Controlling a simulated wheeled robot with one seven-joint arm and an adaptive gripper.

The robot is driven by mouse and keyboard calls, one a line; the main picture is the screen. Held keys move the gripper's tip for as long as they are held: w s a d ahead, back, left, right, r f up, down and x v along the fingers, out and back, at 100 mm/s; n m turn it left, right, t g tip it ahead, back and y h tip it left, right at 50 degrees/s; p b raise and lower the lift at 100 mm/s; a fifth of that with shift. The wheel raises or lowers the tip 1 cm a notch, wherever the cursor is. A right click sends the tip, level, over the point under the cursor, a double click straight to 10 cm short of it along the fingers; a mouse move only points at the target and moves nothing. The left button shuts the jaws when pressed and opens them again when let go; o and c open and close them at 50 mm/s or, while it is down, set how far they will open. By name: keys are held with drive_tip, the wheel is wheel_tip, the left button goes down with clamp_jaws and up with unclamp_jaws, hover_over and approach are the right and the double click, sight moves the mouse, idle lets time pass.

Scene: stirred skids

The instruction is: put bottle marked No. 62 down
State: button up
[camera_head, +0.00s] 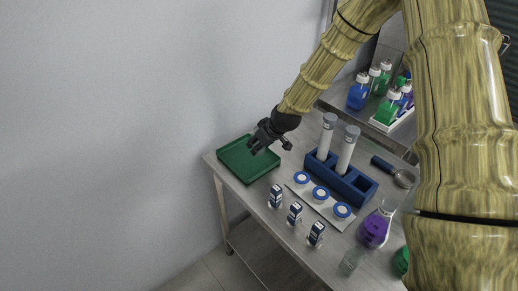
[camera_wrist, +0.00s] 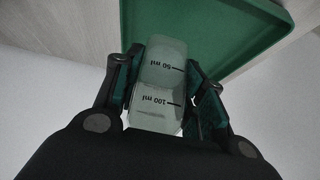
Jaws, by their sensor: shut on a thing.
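My gripper (camera_head: 266,142) is over the right part of the green tray (camera_head: 229,160) at the table's far left end. In the wrist view my gripper (camera_wrist: 163,78) is shut on a pale, translucent bottle (camera_wrist: 160,75) with dark 50 ml and 100 ml marks. The marks read upside down there. No number shows on the side I see, so I cannot read No. 62. The green tray (camera_wrist: 215,22) lies behind the bottle in that view. In the head view the gripper hides the bottle, and I cannot tell if it touches the tray.
Right of the tray are a blue rack (camera_head: 348,182) with two tall white tubes, and a white sheet (camera_head: 327,209) with three blue-ringed round items. Several small labelled boxes or vials (camera_head: 295,213) stand in front. A purple flask (camera_head: 374,230) stands near the right. The tray's left part looks clear.

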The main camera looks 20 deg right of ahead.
drive_tip(key=shift+w+f+p, duration=0.2)
drive_tip(key=shift+f+p, duration=0.6)
drive_tip(key=shift+f, duration=0.95)
drive_tip(key=shift+f, duration=0.2)
drive_tip(key=o, duration=1.1)
drive_tip(key=shift+o, duration=0.2)
drive_tip(key=shift+r, duration=0.1)
drive_tip(key=shift+d+r, duration=0.1)
drive_tip(key=shift+r, duration=0.1)
drive_tip(key=b+v, duration=0.3)
drive_tip(key=v, duration=0.8)
drive_tip(key=shift+s+r+b, duration=0.25)
drive_tip(key=shift+r+b, duration=0.1)
drive_tip(key=shift+d, duration=0.1)
